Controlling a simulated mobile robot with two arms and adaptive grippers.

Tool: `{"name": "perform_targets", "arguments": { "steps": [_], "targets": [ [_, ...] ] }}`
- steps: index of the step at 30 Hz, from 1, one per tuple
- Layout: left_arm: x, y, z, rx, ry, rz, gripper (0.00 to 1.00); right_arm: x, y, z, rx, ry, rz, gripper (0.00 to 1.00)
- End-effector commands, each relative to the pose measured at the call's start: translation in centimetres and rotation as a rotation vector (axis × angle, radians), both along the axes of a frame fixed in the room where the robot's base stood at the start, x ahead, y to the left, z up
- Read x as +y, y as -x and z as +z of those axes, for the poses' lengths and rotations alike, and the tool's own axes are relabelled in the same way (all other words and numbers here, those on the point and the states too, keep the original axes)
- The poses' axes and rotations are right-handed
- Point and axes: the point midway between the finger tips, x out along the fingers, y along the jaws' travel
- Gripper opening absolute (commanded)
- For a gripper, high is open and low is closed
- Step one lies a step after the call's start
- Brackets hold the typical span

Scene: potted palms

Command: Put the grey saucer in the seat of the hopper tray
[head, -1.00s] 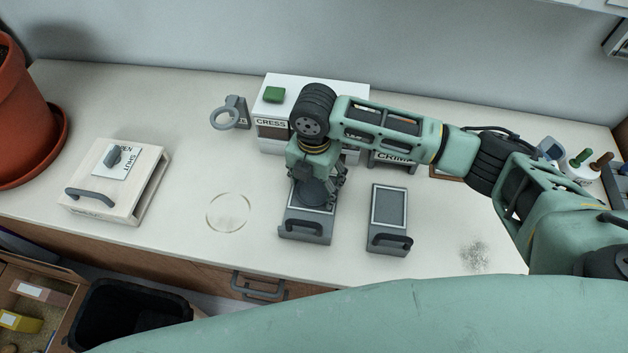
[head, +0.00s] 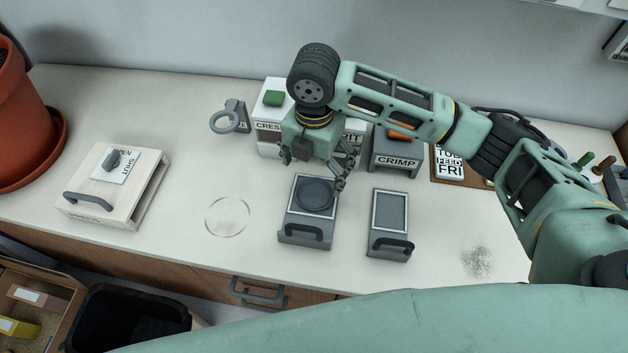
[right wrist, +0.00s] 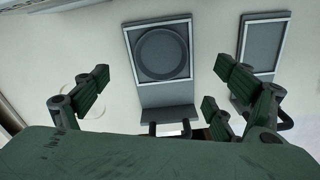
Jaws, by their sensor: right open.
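The grey saucer (head: 315,193) is a dark round disc lying flat inside the light-edged frame of a grey tray (head: 305,233) with a front handle. It also shows in the right wrist view (right wrist: 162,54), within the frame on all sides. A similar tray (head: 388,240) to its right has an empty rectangular panel. I cannot tell by label which is the hopper tray. My right gripper (head: 338,182) is open and empty, above and behind the saucer, apart from it. Its spread fingers (right wrist: 160,85) show in the right wrist view. My left gripper is not in view.
A pale box (head: 118,195) with a handle and a round clear outline (head: 228,216) are left of the trays. Behind stand a CRESS box (head: 270,105) and a grey CRIMP stand (head: 397,160). Speckles (head: 477,262) lie at right. A terracotta pot (head: 25,120) stands far left.

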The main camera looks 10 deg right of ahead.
Motion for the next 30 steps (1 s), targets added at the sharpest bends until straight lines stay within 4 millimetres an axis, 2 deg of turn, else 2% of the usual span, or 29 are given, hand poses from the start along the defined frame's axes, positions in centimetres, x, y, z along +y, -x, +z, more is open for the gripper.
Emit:
{"name": "perform_targets", "arguments": {
  "steps": [3,9,30],
  "targets": [
    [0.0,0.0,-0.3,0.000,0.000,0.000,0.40,0.0,-0.1,2.1,-0.003,-0.001,0.000,0.88],
    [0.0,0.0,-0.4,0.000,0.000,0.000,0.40,0.0,0.0,4.1,0.000,0.000,0.000,0.88],
    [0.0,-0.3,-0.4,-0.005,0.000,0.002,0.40,0.0,0.0,4.3,0.001,0.000,0.000,0.88]
  ]
}}
